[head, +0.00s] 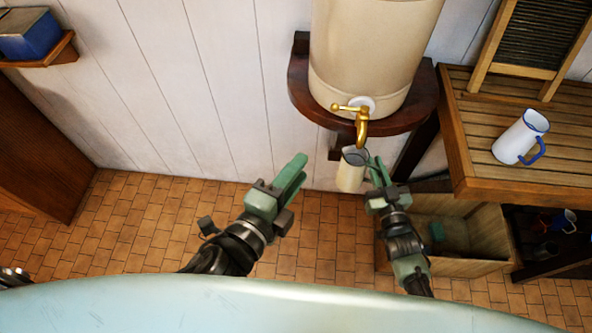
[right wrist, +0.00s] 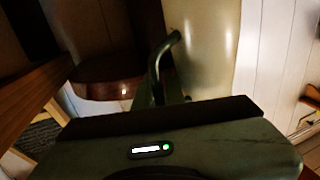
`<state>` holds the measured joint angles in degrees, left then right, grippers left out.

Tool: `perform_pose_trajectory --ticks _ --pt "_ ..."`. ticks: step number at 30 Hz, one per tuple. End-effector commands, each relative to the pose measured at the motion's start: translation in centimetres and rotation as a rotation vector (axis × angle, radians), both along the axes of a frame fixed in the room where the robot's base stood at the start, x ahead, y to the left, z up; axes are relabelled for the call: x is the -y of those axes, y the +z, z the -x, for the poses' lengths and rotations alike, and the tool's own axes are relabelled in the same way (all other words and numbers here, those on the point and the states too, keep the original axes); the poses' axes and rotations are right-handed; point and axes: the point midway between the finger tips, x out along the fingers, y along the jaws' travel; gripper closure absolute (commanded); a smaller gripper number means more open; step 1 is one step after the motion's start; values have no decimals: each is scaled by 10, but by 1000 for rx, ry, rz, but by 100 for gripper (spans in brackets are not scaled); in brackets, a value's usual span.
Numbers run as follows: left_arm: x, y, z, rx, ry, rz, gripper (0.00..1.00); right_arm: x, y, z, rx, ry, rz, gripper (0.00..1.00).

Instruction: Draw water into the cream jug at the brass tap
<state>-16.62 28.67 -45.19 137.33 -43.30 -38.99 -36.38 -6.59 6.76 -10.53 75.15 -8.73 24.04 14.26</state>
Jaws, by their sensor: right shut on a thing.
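The cream jug (head: 350,172) hangs in the air with its grey-rimmed mouth just under the spout of the brass tap (head: 361,128). The tap sits low on a large cream urn (head: 370,50), and its lever (head: 345,107) points left. No stream of water can be made out. My right gripper (head: 375,170) is shut on the jug's handle from the right. The jug's pale body (right wrist: 205,45) and dark curved handle (right wrist: 158,58) show in the right wrist view. My left gripper (head: 297,170) is empty, its fingers slightly apart, left of and below the tap.
The urn stands on a rounded dark wooden shelf (head: 298,90). A slatted bench (head: 470,135) at right carries a white jug with a blue handle (head: 520,138). A wooden crate (head: 480,265) is below it. The tiled floor at left is clear.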

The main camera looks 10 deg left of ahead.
Motion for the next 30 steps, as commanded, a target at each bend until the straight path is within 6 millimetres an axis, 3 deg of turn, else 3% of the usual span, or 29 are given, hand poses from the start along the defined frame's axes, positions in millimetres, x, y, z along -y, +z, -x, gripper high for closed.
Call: perform_pose_trajectory --ticks 30 --pt "0 0 0 0 0 1 68 0 1 66 4 0 -2 100"
